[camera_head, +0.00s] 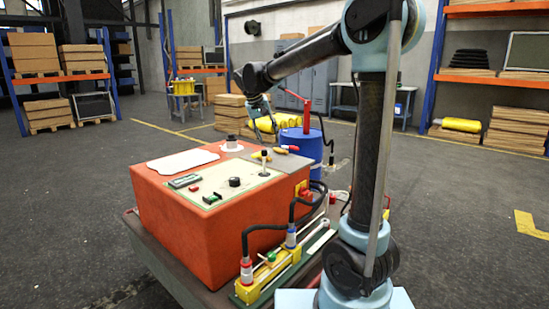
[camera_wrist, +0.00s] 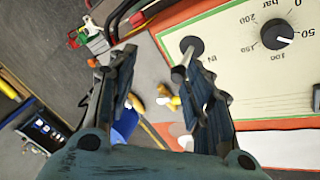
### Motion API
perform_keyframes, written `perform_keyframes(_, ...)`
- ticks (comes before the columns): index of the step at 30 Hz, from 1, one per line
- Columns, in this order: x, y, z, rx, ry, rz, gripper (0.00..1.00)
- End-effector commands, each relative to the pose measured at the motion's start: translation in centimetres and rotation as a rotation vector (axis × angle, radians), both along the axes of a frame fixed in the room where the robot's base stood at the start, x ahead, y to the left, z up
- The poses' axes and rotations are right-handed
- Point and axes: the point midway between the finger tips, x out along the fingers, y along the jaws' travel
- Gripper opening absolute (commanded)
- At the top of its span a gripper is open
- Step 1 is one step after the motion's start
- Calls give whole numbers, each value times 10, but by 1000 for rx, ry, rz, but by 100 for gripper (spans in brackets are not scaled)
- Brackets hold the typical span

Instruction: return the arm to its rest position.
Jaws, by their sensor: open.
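My arm reaches from the right over the orange-red control box (camera_head: 165,200), bent at the elbow. My gripper (camera_head: 264,122) hangs above the back of the box, pointing down. In the wrist view my gripper (camera_wrist: 157,62) has its two dark fingers spread, with nothing held between them. A black-tipped lever (camera_wrist: 191,47) shows just by the right fingertip; I cannot tell whether they touch. The lever (camera_head: 264,163) stands upright on the panel in the head view.
A pressure dial (camera_wrist: 277,34) is on the cream panel. A blue drum (camera_head: 304,146) with a red-handled pump stands behind the box. A yellow hydraulic unit (camera_head: 268,278) with black hoses is in front. Open floor lies left; shelves stand at the back.

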Motion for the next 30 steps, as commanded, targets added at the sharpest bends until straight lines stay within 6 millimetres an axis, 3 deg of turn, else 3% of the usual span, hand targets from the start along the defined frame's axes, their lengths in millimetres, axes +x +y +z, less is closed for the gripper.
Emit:
perform_keyframes(3, -20, -32, -2, 15, 16, -10, 46)
perform_keyframes(15, -92, -115, -21, 72, 61, -29, 46)
perform_keyframes(30, -191, -188, -68, 151, 95, -50, 46)
